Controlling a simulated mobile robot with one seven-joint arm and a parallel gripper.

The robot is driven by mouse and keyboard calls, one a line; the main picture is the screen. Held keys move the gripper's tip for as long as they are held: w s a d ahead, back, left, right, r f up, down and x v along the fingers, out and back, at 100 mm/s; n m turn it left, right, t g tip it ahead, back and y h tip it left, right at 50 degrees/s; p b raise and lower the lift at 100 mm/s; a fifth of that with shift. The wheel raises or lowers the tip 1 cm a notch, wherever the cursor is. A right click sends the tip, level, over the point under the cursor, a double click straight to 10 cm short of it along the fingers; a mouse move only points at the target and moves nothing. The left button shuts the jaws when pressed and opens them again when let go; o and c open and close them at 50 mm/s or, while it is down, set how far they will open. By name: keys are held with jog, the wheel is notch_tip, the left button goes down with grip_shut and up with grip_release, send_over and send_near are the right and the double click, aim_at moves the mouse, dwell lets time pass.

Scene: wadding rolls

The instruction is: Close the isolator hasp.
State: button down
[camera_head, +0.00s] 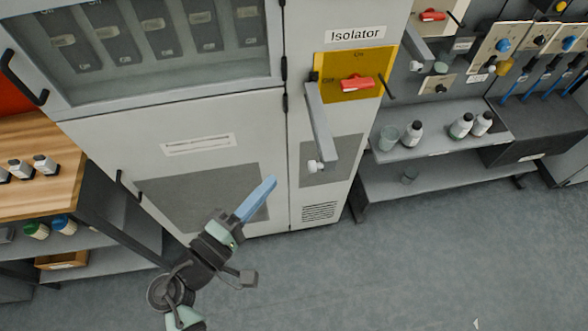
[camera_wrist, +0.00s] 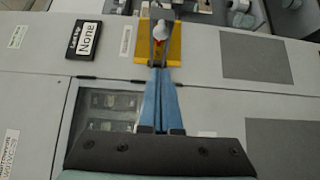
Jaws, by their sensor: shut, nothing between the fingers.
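The isolator hasp (camera_head: 320,125) is a grey bar with a white knob at its free end. It hangs out and down from the left side of a yellow plate (camera_head: 329,61), swung away from it. A red switch handle (camera_head: 357,83) lies on the plate, with a small dark staple (camera_head: 387,87) at its right edge. My gripper (camera_head: 272,182), with blue fingers, is shut and empty, left of and below the knob and apart from it. In the wrist view the closed fingertips (camera_wrist: 160,72) point toward the plate (camera_wrist: 175,53), and the white knob (camera_wrist: 161,31) appears beyond them.
The grey cabinet (camera_head: 200,120) stands behind my gripper, with a dark handle (camera_head: 127,187) on its lower door. A shelf (camera_head: 450,142) with bottles stands to the right. A wooden bench (camera_head: 60,150) is at the left. The floor (camera_head: 400,270) in front is clear.

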jog(key=shift+w+d+p, duration=0.4)
jog(key=shift+w+d, duration=0.1)
jog(key=shift+d, duration=0.35)
jog(key=shift+w+d+p, duration=0.4)
jog(key=shift+w+d, duration=0.05)
jog(key=shift+d, duration=0.4)
jog(key=shift+w+d+p, duration=0.4)
jog(key=shift+w+d, duration=0.1)
jog(key=shift+d, duration=0.35)
jog(key=shift+d, duration=0.1)
